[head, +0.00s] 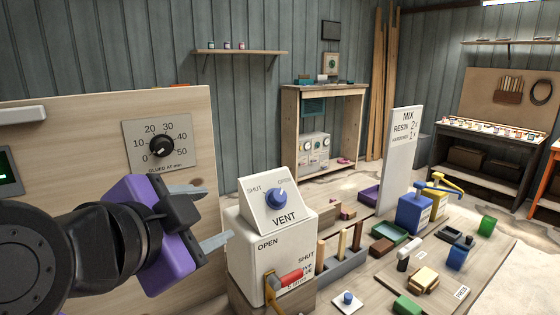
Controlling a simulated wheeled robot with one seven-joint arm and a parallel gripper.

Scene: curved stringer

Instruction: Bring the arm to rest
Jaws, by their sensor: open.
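My gripper (208,216) is at the lower left in the head view, reaching in from the left on my dark arm. It has a purple body and two grey fingers spread apart, with nothing between them. It is in front of the wooden panel with the dial (162,145), left of the white vent box (262,245). The fingers appear close to the box; I cannot tell whether they touch it. The blue vent knob (276,197) sits on the box's sloped top between SHUT and OPEN. A red-handled lever (286,281) is on the box's front.
The wooden panel (60,130) is close behind my arm.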

